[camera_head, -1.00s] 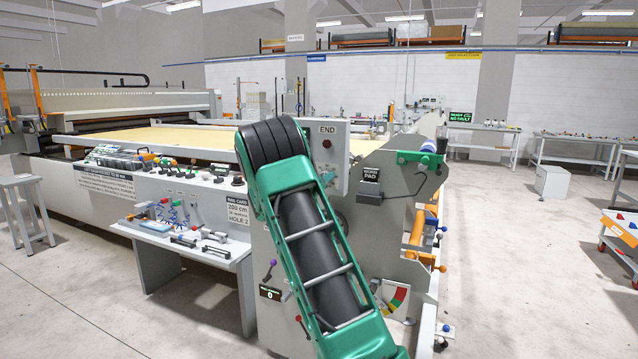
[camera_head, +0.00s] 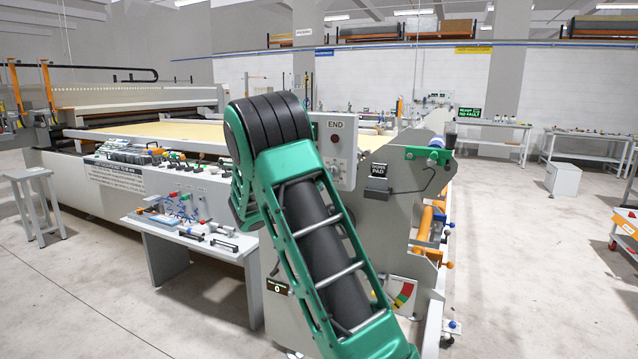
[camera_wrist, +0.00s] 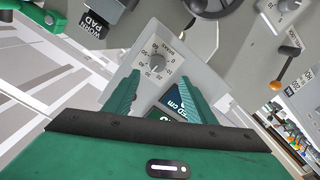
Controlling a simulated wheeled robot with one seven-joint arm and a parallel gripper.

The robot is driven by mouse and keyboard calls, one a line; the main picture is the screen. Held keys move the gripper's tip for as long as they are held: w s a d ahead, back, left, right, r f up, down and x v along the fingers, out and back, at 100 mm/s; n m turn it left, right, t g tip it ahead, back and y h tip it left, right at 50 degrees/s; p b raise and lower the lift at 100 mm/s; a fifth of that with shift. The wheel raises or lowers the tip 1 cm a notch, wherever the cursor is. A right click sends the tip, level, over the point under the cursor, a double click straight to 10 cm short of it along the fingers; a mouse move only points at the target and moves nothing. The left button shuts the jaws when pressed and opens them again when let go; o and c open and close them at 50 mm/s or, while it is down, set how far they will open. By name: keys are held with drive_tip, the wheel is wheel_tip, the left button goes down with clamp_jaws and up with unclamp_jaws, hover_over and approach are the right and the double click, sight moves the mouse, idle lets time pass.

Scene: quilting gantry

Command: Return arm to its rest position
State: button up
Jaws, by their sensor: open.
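My arm, green with black joints, rises in the head view in front of the end of the quilting gantry (camera_head: 400,240). Its folded elbow stands at the upper left of the arm, and my gripper is hidden in that view. In the wrist view my gripper (camera_wrist: 148,98) shows two green fingers spread apart with nothing between them. Beyond the fingers is a light grey panel with a dial (camera_wrist: 157,62). Dark labels show partly between and beside the fingers. I cannot tell whether the fingers touch the panel.
A side table (camera_head: 155,228) with tools stands left of my arm. A small grey stool (camera_head: 35,180) is at far left. A black "WORN PAD" sign (camera_head: 377,182) and orange-handled parts (camera_head: 425,225) are on the gantry's end.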

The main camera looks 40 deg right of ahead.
drive_tip(key=shift+s+a, duration=0.1)
drive_tip(key=shift+a, duration=0.15)
idle(0.4)
drive_tip(key=s+a+f+m+g+y, duration=0.1)
drive_tip(key=s+f+g+y, duration=0.2)
drive_tip(key=s, duration=0.6)
drive_tip(key=s+a+f+m+g+y, duration=0.1)
drive_tip(key=s+f+y, duration=0.3)
drive_tip(key=s, duration=0.4)
drive_tip(key=s+a+f+n+g+y, duration=0.1)
drive_tip(key=s+a+f+y, duration=0.1)
drive_tip(key=s+a, duration=0.6)
drive_tip(key=s+a+f+n+g+y, duration=0.1)
drive_tip(key=s+a+y, duration=0.3)
drive_tip(key=s+a, duration=0.5)
drive_tip(key=s+a+f+n+g+y, duration=0.1)
drive_tip(key=s+a+f+y, duration=0.2)
drive_tip(key=s+a, duration=0.6)
drive_tip(key=shift+s+f+y, duration=0.3)
drive_tip(key=shift+s+y, duration=0.1)
drive_tip(key=shift+s, duration=0.1)
